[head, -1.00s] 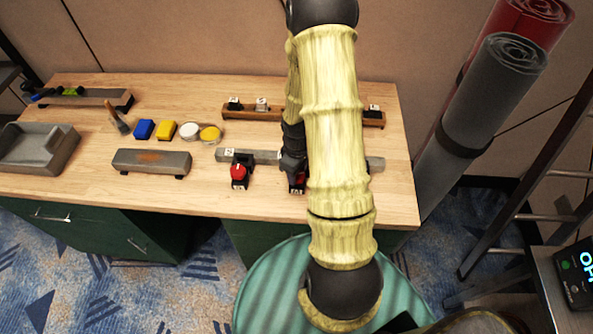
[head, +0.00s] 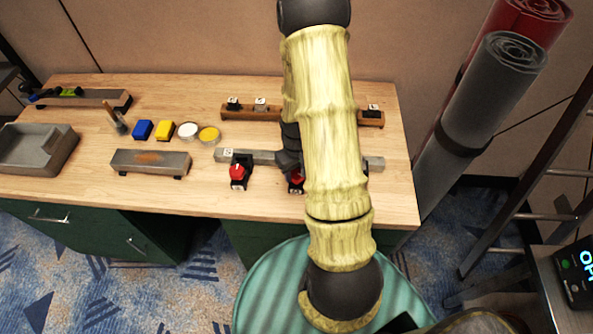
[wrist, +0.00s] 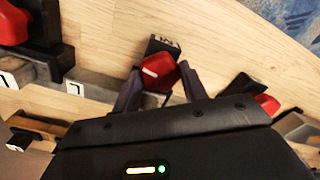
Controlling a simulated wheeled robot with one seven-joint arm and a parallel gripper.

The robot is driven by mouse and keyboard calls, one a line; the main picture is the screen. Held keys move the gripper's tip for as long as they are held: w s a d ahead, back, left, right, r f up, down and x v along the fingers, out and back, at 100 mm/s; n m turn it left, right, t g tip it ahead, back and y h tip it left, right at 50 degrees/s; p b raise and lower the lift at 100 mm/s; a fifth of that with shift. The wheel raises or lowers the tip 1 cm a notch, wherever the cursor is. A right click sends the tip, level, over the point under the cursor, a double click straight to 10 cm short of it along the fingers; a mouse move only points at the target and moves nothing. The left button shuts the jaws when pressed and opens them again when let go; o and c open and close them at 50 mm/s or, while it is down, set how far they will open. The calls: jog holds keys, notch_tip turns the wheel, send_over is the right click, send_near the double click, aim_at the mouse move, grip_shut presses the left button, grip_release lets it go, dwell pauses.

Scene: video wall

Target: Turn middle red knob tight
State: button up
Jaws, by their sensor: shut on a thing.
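The middle red knob (wrist: 158,73) sits on a small black block with a white label in the wrist view. My gripper (wrist: 157,86) is shut on this knob, one finger on each side. A white mark shows on the knob's face. In the head view my arm hides most of the middle knob (head: 296,181); only a bit of red shows beside my gripper (head: 290,165). The left red knob (head: 237,172) stands clear on its black mount, and it fills the upper left of the wrist view (wrist: 12,24). Another red knob (wrist: 267,104) shows at right in the wrist view.
The knobs stand along a grey bar (head: 373,163) on the wooden table (head: 90,185). A brown rail (head: 372,118) with small labelled blocks lies behind. Blue (head: 142,130) and yellow (head: 164,130) blocks, two round tins and a grey tray (head: 62,150) are at left.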

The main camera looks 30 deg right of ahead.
aim_at(294, 175)
jog(key=o, duration=1)
jog(key=shift+c, duration=0.2)
jog(key=shift+r, duration=0.1)
notch_tip(294, 175, up, 17)
jog(key=shift+a+r, duration=0.1)
jog(key=s+a+r+t, duration=0.2)
jog(key=s+a, duration=0.4)
jog(key=a, duration=0.6)
jog(key=shift+s+t, duration=0.3)
jog(key=shift+s, duration=0.05)
